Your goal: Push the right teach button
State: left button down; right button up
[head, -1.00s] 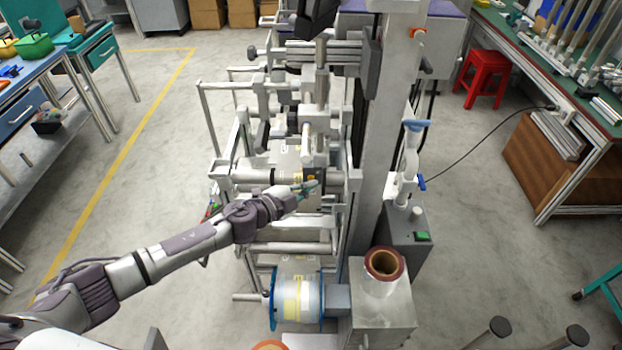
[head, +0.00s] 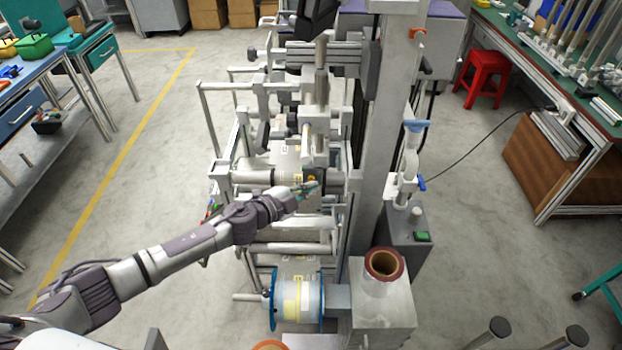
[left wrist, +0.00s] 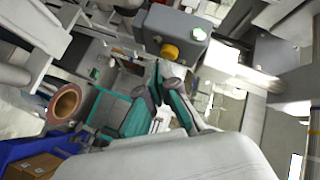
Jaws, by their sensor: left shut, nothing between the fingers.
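In the head view the dark box (head: 313,174) sits on the machine's roller frame. I cannot tell from a label which button is the right teach button. My left gripper (head: 314,186) is shut and empty, just in front of the box. In the left wrist view its teal fingers (left wrist: 164,76) point up at the box, just below the yellow button; contact cannot be told. My right gripper is not in view.
Metal rails and rollers (head: 290,248) surround the left hand. A blue-flanged spool (head: 298,300) is below, and a brown roll (head: 384,263) tops a metal box at right. A tall column (head: 375,150) stands right of the hand. Open floor (head: 170,170) lies left.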

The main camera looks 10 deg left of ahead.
pick_arm(q)
jog(key=shift+s, duration=0.45)
jog(key=shift+s+d, duration=0.1)
jog(key=shift+s+d+p, duration=0.25)
jog(key=shift+s+p, duration=0.1)
jog(key=shift+s, duration=0.85)
jog(key=shift+s+d+p, duration=0.2)
jog(key=shift+s+p, duration=0.15)
jog(key=shift+s, duration=0.8)
